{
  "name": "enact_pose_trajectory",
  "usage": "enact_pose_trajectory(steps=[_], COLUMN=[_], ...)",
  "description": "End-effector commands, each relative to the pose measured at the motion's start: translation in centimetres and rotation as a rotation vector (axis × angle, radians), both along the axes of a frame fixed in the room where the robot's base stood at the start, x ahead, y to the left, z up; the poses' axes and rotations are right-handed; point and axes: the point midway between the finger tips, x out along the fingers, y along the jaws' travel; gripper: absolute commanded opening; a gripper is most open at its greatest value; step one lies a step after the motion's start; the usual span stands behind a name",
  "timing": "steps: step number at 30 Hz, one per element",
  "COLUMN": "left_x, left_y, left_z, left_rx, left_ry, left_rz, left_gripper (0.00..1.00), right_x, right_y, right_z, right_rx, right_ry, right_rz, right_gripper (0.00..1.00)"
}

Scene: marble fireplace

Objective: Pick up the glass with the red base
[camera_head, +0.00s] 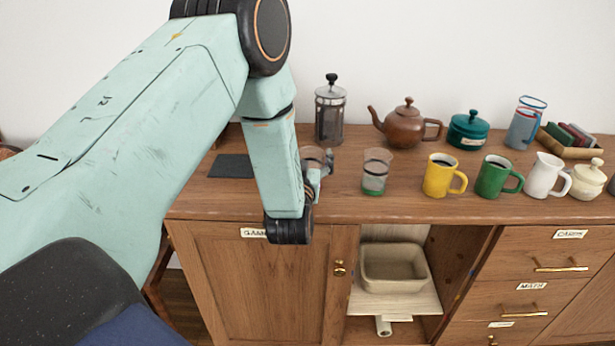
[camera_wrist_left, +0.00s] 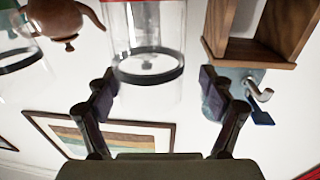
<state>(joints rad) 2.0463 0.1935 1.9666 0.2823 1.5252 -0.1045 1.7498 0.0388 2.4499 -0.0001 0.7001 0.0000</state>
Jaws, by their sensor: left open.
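The glass with the red base (camera_wrist_left: 150,40) shows in the left wrist view at the top middle, clear with a dark band and its red base at the picture's top edge. In the head view the same glass (camera_head: 311,154) is partly hidden behind my left gripper, and its base is not visible there. My left gripper (camera_head: 324,165) is open and close to the glass. In the left wrist view its fingers (camera_wrist_left: 158,92) stand to either side of the glass's picture; contact is not clear. A glass with a green base (camera_head: 376,171) stands to the right. My right gripper is out of view.
A French press (camera_head: 330,112) and brown teapot (camera_head: 404,125) stand behind. Yellow (camera_head: 438,177) and green (camera_head: 492,178) mugs and a white jug (camera_head: 544,178) stand right. A dark flat mat (camera_head: 231,166) lies left. The wooden cabinet's front edge (camera_head: 400,216) is clear.

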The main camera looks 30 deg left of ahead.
Motion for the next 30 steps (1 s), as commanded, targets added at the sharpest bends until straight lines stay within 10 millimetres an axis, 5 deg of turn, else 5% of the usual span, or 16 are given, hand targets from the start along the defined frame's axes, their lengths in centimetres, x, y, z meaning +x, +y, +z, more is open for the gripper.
enact_pose_trajectory(steps=[30], left_x=[0.17], left_y=[-0.31], left_z=[-0.01], left_rx=[0.0], left_ry=[0.0], left_rz=[-0.002], left_gripper=[0.0], right_x=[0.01], right_y=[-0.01], right_z=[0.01], right_rx=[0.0], right_ry=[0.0], right_rz=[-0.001], right_gripper=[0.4])
